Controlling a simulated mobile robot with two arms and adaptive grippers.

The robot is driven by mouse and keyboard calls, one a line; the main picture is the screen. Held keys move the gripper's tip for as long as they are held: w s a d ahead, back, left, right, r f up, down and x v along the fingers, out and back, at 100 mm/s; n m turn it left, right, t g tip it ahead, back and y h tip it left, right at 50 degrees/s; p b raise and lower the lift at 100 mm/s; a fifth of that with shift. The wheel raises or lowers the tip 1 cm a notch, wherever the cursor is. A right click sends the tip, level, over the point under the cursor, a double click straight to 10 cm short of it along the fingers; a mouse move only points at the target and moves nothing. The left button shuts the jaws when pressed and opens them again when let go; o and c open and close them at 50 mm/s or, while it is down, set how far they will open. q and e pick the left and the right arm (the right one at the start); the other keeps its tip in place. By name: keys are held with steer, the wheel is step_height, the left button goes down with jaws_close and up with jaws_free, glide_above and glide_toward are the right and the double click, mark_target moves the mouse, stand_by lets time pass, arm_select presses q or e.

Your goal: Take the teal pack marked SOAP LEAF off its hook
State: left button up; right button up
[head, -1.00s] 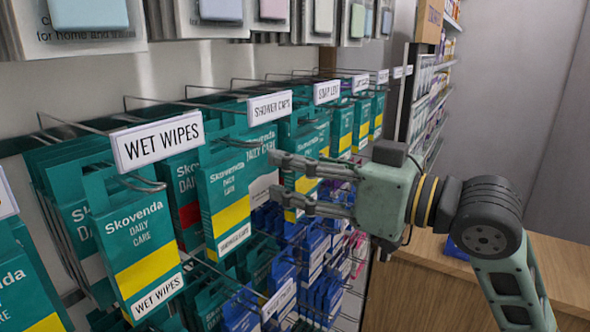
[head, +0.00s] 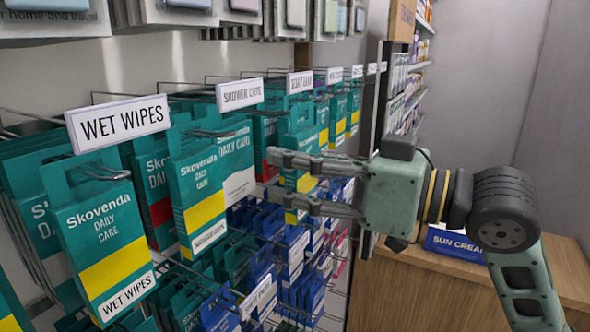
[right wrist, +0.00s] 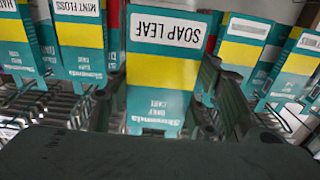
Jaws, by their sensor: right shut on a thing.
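The teal SOAP LEAF pack (right wrist: 164,75) fills the middle of the right wrist view, upside down, with a yellow band and a white label. In the head view the teal pack (head: 299,125) hangs below the SOAP LEAF hook sign (head: 300,81), partly hidden by my gripper. My right gripper (head: 272,178) reaches in from the right, its fingers on either side of the pack, shut on it. Whether the pack's top is still on the hook wire cannot be made out. My left gripper is not in view.
Teal WET WIPES packs (head: 100,240) and other teal packs (head: 205,190) hang close on the left. Blue packs (head: 290,255) hang below. A wooden counter (head: 420,295) with a blue SUN CREAM box (head: 455,243) stands at the right.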

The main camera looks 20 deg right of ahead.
steer(key=shift+s, duration=0.1)
stand_by(0.3)
steer(key=b+v, duration=0.4)
steer(key=v, duration=0.3)
steer(key=shift+b, duration=0.4)
